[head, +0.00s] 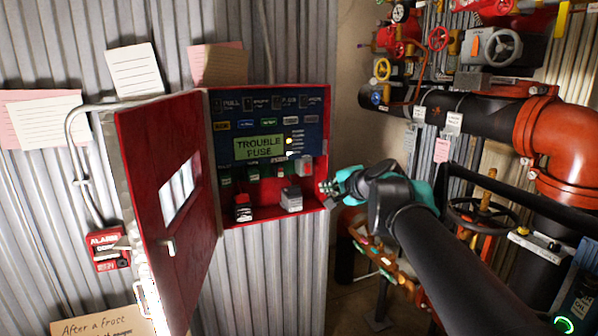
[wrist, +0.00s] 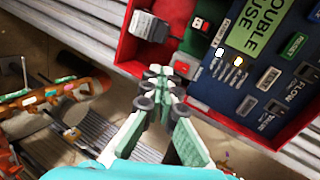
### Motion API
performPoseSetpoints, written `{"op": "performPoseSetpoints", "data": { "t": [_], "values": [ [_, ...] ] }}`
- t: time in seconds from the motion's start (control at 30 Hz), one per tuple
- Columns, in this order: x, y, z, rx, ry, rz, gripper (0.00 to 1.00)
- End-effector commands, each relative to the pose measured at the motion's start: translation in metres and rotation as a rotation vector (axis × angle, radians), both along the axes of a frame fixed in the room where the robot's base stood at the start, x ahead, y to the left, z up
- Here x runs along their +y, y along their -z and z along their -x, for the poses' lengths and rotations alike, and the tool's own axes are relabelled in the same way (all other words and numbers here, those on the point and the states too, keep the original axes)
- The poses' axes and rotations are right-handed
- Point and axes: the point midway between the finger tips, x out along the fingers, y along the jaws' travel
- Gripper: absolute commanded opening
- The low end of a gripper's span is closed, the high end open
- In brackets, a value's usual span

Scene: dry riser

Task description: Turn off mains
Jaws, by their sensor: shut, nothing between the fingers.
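An open red alarm cabinet (head: 325,140) on the corrugated wall holds a dark blue panel with a lit green display (head: 259,147) reading "TROUBLE FUSE". A grey block (head: 291,199) sits at its lower right; it also shows in the wrist view (wrist: 150,26). A smaller grey box (head: 304,166) is above it near the right edge; in the wrist view this box (wrist: 184,67) has a red part. No mains label is readable. My gripper (head: 328,189) is shut and empty, just right of the cabinet's right edge. In the wrist view my fingertips (wrist: 157,75) point toward the smaller grey box.
The cabinet's red door (head: 165,235) stands open to the left. Pipes, a large red elbow (head: 567,140) and a handwheel (head: 482,213) crowd the right side, close to my arm.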

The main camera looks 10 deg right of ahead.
Motion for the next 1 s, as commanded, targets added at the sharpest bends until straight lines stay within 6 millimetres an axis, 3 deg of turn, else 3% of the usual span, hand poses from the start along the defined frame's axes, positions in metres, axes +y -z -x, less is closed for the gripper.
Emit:
{"op": "performPoseSetpoints", "data": {
  "t": [0.1,0.27,0.67,1.0],
  "values": [
    [-0.009,-0.028,-0.002,-0.032,0.063,-0.089,0.00],
    [-0.015,-0.043,-0.004,-0.051,0.100,-0.140,0.00],
    [-0.014,-0.043,-0.005,-0.051,0.100,-0.143,0.00],
    [-0.005,-0.032,-0.038,-0.050,0.096,-0.143,0.00]
  ]
}}
